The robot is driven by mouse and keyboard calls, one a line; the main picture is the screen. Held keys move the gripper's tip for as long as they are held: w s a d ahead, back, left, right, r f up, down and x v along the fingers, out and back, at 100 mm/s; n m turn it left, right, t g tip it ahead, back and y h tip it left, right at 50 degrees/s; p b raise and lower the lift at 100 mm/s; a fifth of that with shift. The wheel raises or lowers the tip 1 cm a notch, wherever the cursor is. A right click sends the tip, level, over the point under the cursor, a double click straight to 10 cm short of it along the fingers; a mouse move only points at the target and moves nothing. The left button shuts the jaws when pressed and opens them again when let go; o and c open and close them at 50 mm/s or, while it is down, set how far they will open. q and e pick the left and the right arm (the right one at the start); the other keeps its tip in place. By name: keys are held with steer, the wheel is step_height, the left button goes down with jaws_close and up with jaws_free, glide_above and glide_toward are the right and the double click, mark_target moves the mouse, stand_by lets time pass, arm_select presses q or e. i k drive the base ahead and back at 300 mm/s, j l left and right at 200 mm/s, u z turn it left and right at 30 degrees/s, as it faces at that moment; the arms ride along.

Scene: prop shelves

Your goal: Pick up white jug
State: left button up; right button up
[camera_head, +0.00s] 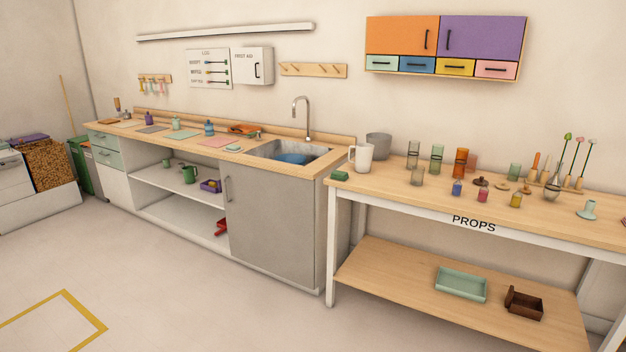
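The white jug (362,158) stands upright near the left end of the props table (480,208), with its handle towards the left. A grey pot (378,146) stands just behind it and is partly hidden by it. Neither of my grippers shows in the head view.
To the jug's right stand a clear glass (417,176), a green glass (437,158) and an amber cylinder (460,161). A green sponge (339,175) lies near the table's left edge. The counter with the sink (290,152) adjoins on the left. The floor (200,300) in front is clear.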

mark_target(364, 151)
steer(key=i+j, duration=0.1)
steer(key=i, duration=0.95)
steer(key=i+z, duration=0.15)
steer(key=i, duration=0.9)
steer(key=j, duration=0.1)
